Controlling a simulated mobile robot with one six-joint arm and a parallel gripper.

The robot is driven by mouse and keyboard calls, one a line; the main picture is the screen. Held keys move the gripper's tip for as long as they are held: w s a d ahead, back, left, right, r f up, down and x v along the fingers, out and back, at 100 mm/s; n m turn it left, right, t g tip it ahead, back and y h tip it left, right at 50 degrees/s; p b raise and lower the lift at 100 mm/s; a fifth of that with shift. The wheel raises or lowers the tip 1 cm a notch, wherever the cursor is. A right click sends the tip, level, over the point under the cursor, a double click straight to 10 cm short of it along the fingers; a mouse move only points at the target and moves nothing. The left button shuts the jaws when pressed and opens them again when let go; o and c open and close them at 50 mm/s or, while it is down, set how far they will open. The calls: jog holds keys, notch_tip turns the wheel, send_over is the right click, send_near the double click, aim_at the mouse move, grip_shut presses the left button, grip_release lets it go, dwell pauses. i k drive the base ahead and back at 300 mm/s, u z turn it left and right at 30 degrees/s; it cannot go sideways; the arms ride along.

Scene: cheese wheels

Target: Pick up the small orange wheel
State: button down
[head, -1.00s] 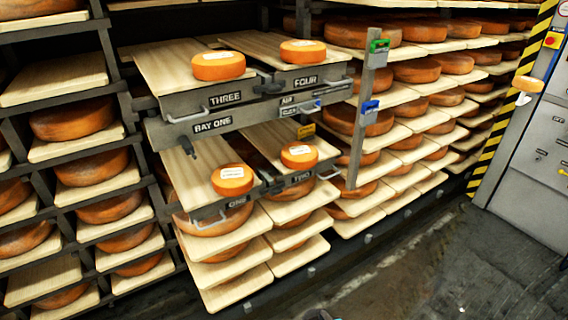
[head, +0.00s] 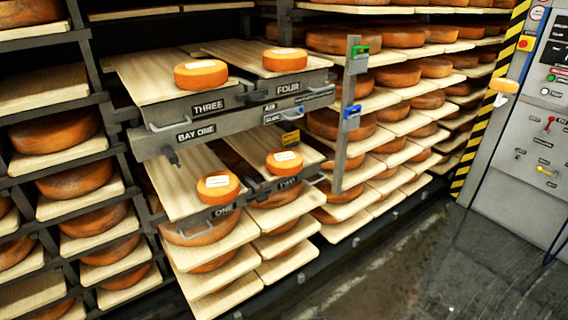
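Small orange wheels with white labels sit on the pulled-out boards of bay one. One wheel (head: 201,75) is on the board marked THREE and another (head: 285,61) is on the board marked FOUR. Below them, a wheel (head: 218,188) sits at the front of board ONE and another (head: 284,163) at the front of board TWO. The frames do not show which one the task means. My gripper is not in view.
Racks of large wheels on boards (head: 60,147) stand left and right. A post (head: 347,120) with green and blue fittings stands right of the bay. A grey control cabinet (head: 510,170) with a striped edge is at far right. The dark floor (head: 420,270) before it is clear.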

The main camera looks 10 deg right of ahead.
aim_at(280, 162)
jog(key=i, duration=0.9)
jog(key=z, duration=0.2)
jog(key=k, duration=0.55)
jog(key=u, duration=1.9)
